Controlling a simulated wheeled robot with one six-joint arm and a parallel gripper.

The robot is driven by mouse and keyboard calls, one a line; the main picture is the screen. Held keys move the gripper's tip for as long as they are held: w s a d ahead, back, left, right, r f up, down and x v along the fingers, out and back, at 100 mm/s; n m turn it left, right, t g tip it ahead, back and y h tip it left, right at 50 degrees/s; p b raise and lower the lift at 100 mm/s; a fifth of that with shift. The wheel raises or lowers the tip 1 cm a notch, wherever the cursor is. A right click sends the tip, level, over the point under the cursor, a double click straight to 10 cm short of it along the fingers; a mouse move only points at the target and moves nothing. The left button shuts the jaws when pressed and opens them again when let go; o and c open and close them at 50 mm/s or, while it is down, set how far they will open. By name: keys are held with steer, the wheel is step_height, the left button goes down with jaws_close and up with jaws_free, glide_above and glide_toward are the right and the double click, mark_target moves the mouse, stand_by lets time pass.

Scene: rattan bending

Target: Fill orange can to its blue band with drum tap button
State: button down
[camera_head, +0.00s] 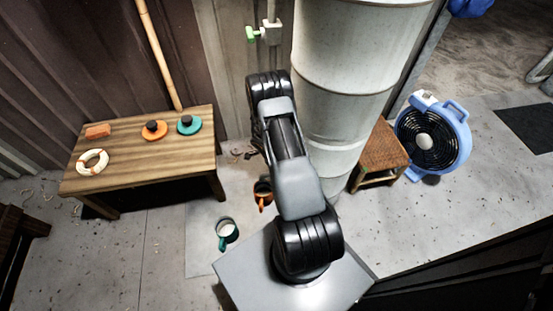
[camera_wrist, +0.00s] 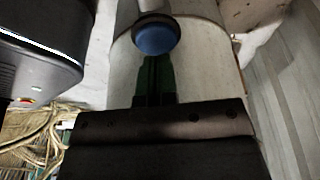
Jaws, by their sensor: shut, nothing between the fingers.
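The orange can (camera_head: 263,194) stands on the floor at the foot of the tall pale drum (camera_head: 345,70), partly behind my arm. Its inside looks dark, and I cannot make out a blue band or a fill level. In the wrist view a round blue button (camera_wrist: 156,37) sits on the pale drum wall (camera_wrist: 200,70). My gripper (camera_wrist: 154,62) is shut and empty, its dark green fingertips at the lower edge of the button. I cannot tell whether they touch it. My arm hides the gripper in the head view.
A teal can (camera_head: 227,232) with pale contents stands nearer on the floor. A wooden table (camera_head: 140,165) at left holds an orange lid (camera_head: 154,130), a teal lid (camera_head: 189,124) and a ring (camera_head: 92,162). A stool (camera_head: 383,150) and blue fan (camera_head: 433,140) stand right of the drum.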

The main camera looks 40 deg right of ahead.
steer(key=shift+f, duration=0.65)
steer(key=shift+f+b, duration=0.1)
steer(key=shift+b, duration=0.2)
step_height(320, 180, down, 2)
steer(key=b, duration=0.4)
steer(key=shift+f, duration=0.2)
steer(key=shift+s+a+r, duration=0.1)
steer(key=shift+s, duration=0.25)
stand_by(1.2)
steer(key=shift+r, duration=0.25)
steer(key=d+p+v, duration=0.1)
steer(key=p+v, duration=0.3)
steer(key=v, duration=1)
steer(key=shift+w+r+p, duration=0.15)
steer(key=shift+p, duration=0.25)
